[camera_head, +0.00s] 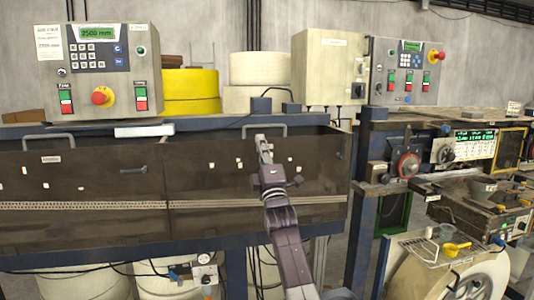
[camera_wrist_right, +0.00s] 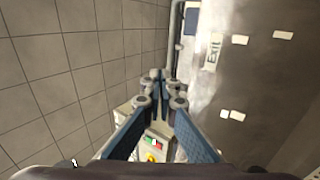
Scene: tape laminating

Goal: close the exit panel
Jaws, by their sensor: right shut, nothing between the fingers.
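The exit panel (camera_head: 215,180) is the right one of two dark brown see-through panels on the long machine. In the right wrist view its brown surface (camera_wrist_right: 265,85) carries a white "Exit" label (camera_wrist_right: 213,52). A grey handle (camera_head: 283,126) stands at its top edge in the head view. My right gripper (camera_head: 261,138) is shut and empty, in front of or at this handle; I cannot tell whether it touches. The shut fingers also show in the wrist view (camera_wrist_right: 160,84). The panel looks roughly upright; whether it is fully closed is unclear. My left gripper is out of view.
The left panel (camera_head: 90,180) with its own handle (camera_head: 42,143) sits beside it. Control boxes (camera_head: 97,70) (camera_head: 328,68) stand behind. Yellow rolls (camera_head: 190,90) are at the back. Another machine (camera_head: 440,150) stands to the right, and a large white reel (camera_head: 480,275) is below it.

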